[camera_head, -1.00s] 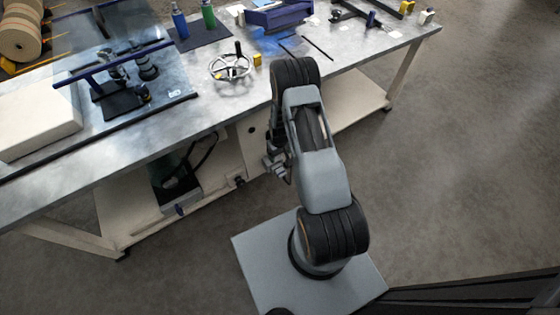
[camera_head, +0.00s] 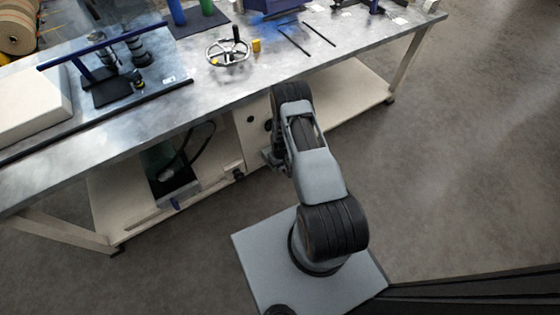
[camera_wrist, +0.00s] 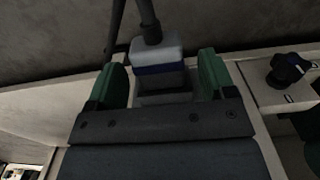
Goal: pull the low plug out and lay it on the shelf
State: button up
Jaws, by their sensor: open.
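In the wrist view the plug (camera_wrist: 157,70) is a block with a pale top and a blue band, with a dark cable rising from it. My gripper (camera_wrist: 161,64) is open, with one green finger on each side of the plug. Gaps show between the fingers and the plug. The plug's lower end and its socket are hidden by my gripper body. In the head view my gripper (camera_head: 272,158) is mostly hidden by my arm, low in front of the bench, and the plug cannot be made out. The bench's low shelf (camera_head: 350,84) shows to the right.
A black knob (camera_wrist: 287,69) sits on a pale panel beside my gripper. A dark box (camera_head: 178,184) with a black cable stands under the bench. The metal bench top (camera_head: 235,88) overhangs, carrying a handwheel (camera_head: 228,52). Floor to the right is clear.

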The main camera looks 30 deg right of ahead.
jog(key=shift+f, duration=0.45)
jog(key=shift+c, duration=0.2)
jog(key=c, duration=1.2)
jog(key=shift+o, duration=0.2)
jog(key=shift+s, duration=0.25)
jog(key=shift+s+d+p, duration=0.15)
jog(key=shift+s+p, duration=0.35)
jog(key=shift+s, duration=0.65)
jog(key=shift+s+d+p, duration=0.1)
jog(key=shift+s+p, duration=0.4)
jog(key=shift+s, duration=0.65)
